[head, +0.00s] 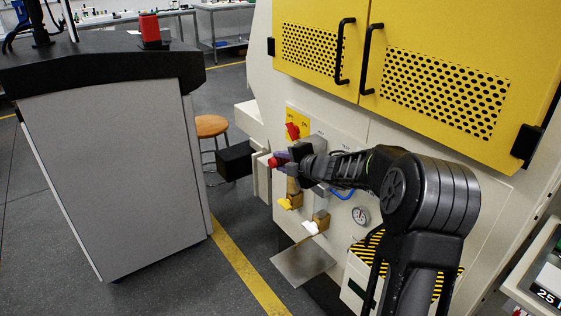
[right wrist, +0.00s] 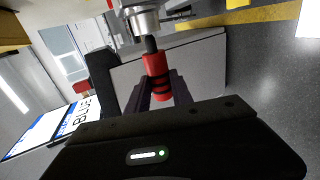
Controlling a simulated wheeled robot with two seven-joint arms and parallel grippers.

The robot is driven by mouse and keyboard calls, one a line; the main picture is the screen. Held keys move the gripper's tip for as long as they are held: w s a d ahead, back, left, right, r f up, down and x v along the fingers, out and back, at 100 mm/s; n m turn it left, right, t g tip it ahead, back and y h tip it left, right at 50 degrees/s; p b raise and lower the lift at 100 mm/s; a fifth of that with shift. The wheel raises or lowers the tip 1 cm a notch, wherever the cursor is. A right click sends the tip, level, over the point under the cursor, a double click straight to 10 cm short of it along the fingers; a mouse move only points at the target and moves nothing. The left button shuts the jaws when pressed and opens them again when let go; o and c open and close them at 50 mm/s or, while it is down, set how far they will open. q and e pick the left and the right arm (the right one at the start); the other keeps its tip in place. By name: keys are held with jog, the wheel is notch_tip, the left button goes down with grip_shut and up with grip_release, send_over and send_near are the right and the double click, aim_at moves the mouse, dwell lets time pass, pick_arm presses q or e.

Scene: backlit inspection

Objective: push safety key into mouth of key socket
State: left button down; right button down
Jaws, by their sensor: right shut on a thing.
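The safety key (right wrist: 156,75) is a red cylinder with dark bands and a dark narrow tip. In the right wrist view it stands between the two fingers of my right gripper (right wrist: 161,92), which is shut on it. The dark tip points at the round metal key socket (right wrist: 143,22) and meets its mouth in the picture; I cannot tell how deep it goes. In the head view the red end of the key (head: 273,162) shows beside my right gripper (head: 280,158), in front of the machine panel. I cannot make out the socket there. My left gripper is out of view.
The cream machine has yellow perforated doors (head: 440,90) above. A grey cabinet (head: 110,170) stands left, with a stool (head: 211,126) behind.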

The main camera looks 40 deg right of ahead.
jog(key=shift+d+p, duration=0.85)
jog(key=shift+d, duration=0.5)
jog(key=shift+d, duration=0.1)
jog(key=c, duration=1.1)
grip_release()
jog(key=shift+o, duration=0.2)
jog(key=shift+s, duration=0.1)
jog(key=v, duration=0.7)
jog(key=shift+s, duration=0.3)
jog(key=shift+r, duration=0.15)
